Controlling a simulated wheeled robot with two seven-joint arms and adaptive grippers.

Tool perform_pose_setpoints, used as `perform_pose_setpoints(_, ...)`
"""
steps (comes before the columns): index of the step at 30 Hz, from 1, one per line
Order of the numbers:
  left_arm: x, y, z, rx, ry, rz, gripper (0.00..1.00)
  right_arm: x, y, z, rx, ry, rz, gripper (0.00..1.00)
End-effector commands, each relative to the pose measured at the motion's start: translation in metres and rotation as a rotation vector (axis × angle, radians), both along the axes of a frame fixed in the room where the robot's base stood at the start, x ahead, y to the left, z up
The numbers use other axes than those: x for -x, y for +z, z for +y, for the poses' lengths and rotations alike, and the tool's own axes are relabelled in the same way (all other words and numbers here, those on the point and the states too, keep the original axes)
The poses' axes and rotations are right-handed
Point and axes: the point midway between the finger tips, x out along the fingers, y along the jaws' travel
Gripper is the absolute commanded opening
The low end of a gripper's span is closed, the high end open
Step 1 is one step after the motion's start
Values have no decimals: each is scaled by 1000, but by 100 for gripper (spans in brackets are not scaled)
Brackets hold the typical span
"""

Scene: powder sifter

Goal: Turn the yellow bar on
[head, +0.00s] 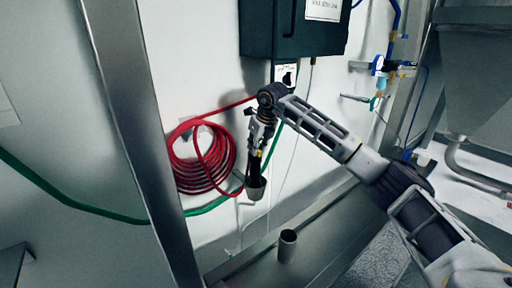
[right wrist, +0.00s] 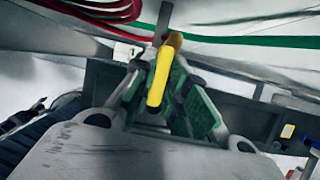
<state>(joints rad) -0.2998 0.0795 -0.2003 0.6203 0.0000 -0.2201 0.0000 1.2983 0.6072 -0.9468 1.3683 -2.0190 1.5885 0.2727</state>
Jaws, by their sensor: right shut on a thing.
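The yellow bar (right wrist: 158,78) stands out in the middle of the right wrist view, between the green-padded fingers of my right gripper (right wrist: 165,95), which is shut on it. In the head view my right gripper (head: 260,143) points down in front of the wall, beside the red coil, and a small patch of yellow (head: 259,153) shows at its fingers. A dark piece with a grey cup-like end (head: 256,188) hangs just below the fingers. Most of the bar is hidden by the gripper in the head view. My left gripper is not in view.
A coiled red hose (head: 205,160) hangs on the wall left of the gripper, with a green hose (head: 105,212) running past it. A dark box (head: 300,30) is above. A short grey tube (head: 287,246) stands below. A metal post (head: 140,130) rises at left.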

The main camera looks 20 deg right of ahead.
Motion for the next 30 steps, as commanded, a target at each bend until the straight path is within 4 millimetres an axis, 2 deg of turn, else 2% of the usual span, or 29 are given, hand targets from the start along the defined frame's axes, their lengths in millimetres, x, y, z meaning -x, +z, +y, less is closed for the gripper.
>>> perform_pose_setpoints(6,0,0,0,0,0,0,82,0,1,0,-1,0,-2,0)
perform_pose_setpoints(7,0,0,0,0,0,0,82,0,1,0,-1,0,-2,19)
perform_pose_setpoints(11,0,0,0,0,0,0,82,0,1,0,-1,0,-2,35)
perform_pose_setpoints(23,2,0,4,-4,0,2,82,0,2,0,0,0,-1,37)
perform_pose_setpoints(30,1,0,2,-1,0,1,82,5,15,-2,0,0,-2,37)
